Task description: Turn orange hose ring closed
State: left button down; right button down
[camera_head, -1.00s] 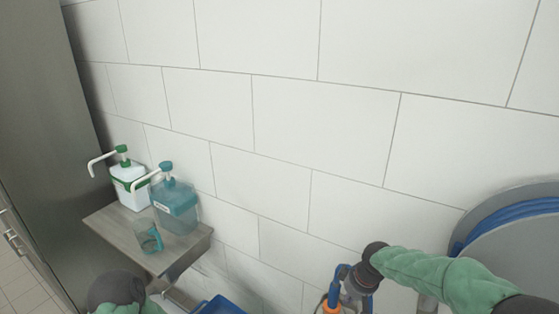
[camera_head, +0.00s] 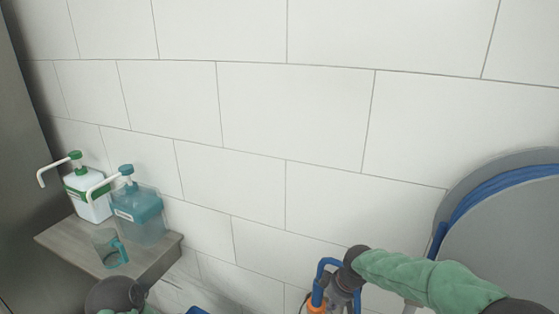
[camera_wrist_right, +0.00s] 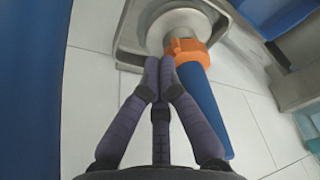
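The orange hose ring (camera_wrist_right: 187,49) sits at the end of a blue hose (camera_wrist_right: 203,105), against a round metal fitting (camera_wrist_right: 178,20) in the right wrist view. In the head view the orange part (camera_head: 316,304) shows at the bottom edge, partly cut off. My right gripper (camera_wrist_right: 160,66) points at the ring with its two fingertips close together. The tips are at the ring's left edge, with no part of the ring seen between them; contact is unclear. In the head view my right gripper (camera_head: 340,291) is beside the orange part. My left gripper's fingers are not seen.
A grey shelf (camera_head: 68,240) on the left holds a green-topped dispenser (camera_head: 88,196), a teal dispenser (camera_head: 140,215) and a clear mug (camera_head: 108,250). A hose reel (camera_head: 510,235) stands at the right. The tiled wall (camera_head: 290,120) between is bare.

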jog(key=shift+f, duration=0.85)
jog(key=shift+w+a, duration=0.15)
jog(key=shift+a, duration=0.1)
jog(key=shift+s+a, duration=0.25)
jog(key=shift+s, duration=0.1)
dwell(0.5)
jog(key=shift+s+a+p, duration=0.15)
jog(key=shift+s+p, duration=0.05)
jog(key=shift+p, duration=0.15)
jog(key=shift+a, duration=0.1)
jog(key=shift+s+a+r, duration=0.1)
jog(key=shift+s+a, duration=0.2)
jog(key=shift+a, duration=0.15)
jog(key=shift+s+d+p, duration=0.15)
jog(key=shift+s+p, duration=0.05)
jog(key=shift+p, duration=0.15)
